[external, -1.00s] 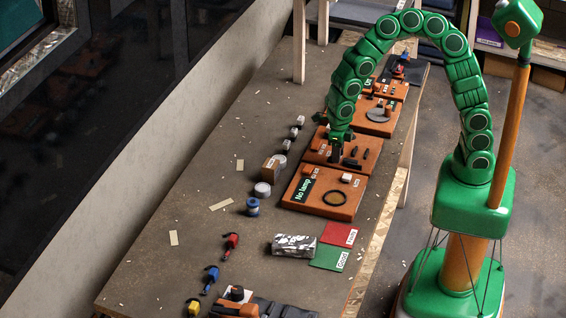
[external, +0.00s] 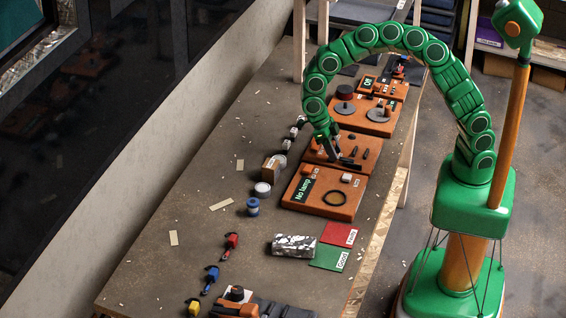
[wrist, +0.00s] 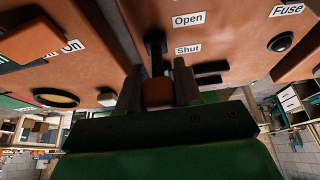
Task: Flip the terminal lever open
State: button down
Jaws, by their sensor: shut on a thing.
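The terminal lever (wrist: 154,45) is a dark arm with an orange-brown grip, on an orange panel (wrist: 220,62) with "Open" and "Shut" labels beside it. My gripper (wrist: 158,84) is shut on the grip, with one dark finger on each side. The lever reaches from the panel, left of the labels, toward my gripper. In the external view my gripper (external: 333,152) is low at the orange panel (external: 372,148), behind the "No lamp" board. The lever is too small and covered there to tell its angle.
The "No lamp" board (external: 340,192) with a black ring lies just nearer. A board with grey discs (external: 383,124) lies beyond.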

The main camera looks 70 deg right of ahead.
aim_at(334, 142)
jog(key=shift+w+f+g, duration=0.1)
jog(key=shift+w+g, duration=0.25)
jog(key=shift+g, duration=0.5)
jog(key=shift+w+g, duration=0.3)
jog(key=shift+g, duration=0.55)
jog(key=shift+w+g, duration=0.1)
jog(key=shift+g, duration=0.3)
jog(key=c, duration=0.8)
grip_release()
jog(key=shift+c, duration=0.2)
jog(key=r, duration=0.2)
jog(key=s+r, duration=0.1)
jog(key=r, duration=0.1)
jog(key=shift+s+d+r, duration=0.1)
jog(key=shift+s+r, duration=0.1)
jog(key=shift+r, duration=0.2)
jog(key=s+d+r, duration=0.1)
jog(key=s+r, duration=0.7)
jog(key=s, duration=0.4)
jog(key=shift+s+d, duration=0.25)
jog(key=shift+d, duration=0.15)
